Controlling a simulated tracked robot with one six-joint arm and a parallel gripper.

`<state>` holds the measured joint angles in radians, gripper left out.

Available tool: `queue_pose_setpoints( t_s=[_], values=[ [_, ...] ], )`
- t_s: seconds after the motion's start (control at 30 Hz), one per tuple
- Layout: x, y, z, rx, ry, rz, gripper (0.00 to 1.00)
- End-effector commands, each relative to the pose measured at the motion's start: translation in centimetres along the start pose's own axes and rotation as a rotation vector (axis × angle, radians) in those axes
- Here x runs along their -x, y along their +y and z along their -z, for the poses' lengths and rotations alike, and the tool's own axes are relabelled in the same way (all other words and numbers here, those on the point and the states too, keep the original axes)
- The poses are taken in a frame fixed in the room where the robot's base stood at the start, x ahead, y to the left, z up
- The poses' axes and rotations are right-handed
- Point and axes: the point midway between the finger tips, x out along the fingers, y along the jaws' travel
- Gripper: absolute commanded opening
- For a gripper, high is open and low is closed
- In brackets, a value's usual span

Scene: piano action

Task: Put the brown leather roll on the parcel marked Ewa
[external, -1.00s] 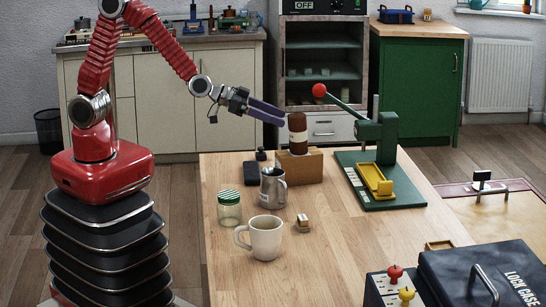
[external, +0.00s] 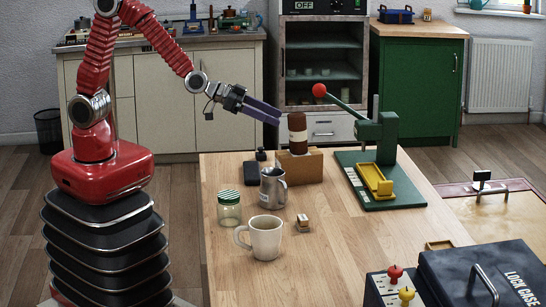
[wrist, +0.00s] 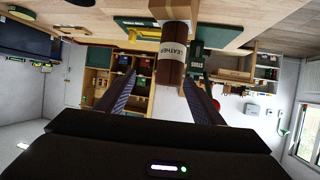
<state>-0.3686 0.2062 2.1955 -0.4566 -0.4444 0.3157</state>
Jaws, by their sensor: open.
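The brown leather roll (external: 297,124), with a white label, stands upright on a brown cardboard box (external: 301,168) on the table. No name on that box can be read, so I cannot tell if it is the parcel marked Ewa. My gripper (external: 279,115) is open, just left of the roll's upper part. In the wrist view, which is upside down, the roll (wrist: 171,73) shows its LEATHER label between and beyond my open fingers (wrist: 160,88). The box (wrist: 174,10) shows at the top edge there.
A green press (external: 378,165) with a red-knobbed lever stands right of the box. A metal jug (external: 272,188), a green-lidded jar (external: 229,208) and a white mug (external: 265,238) stand in front. A black lock case (external: 485,275) is at lower right.

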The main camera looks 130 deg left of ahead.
Motion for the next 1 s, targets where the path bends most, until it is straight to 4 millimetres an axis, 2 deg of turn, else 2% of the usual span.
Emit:
queue_pose_setpoints(
  t_s=[0.2, 0.5, 0.73, 1.0],
  values=[
    [5.2, 4.8, 0.6, -0.025, -0.077, -0.134, 0.61],
    [14.5, 9.9, -0.8, -0.100, -0.226, -0.302, 0.61],
    [22.0, 11.4, -3.0, -0.176, -0.344, -0.388, 0.61],
    [30.4, 10.7, -6.4, -0.279, -0.478, -0.440, 0.61]
  ],
)
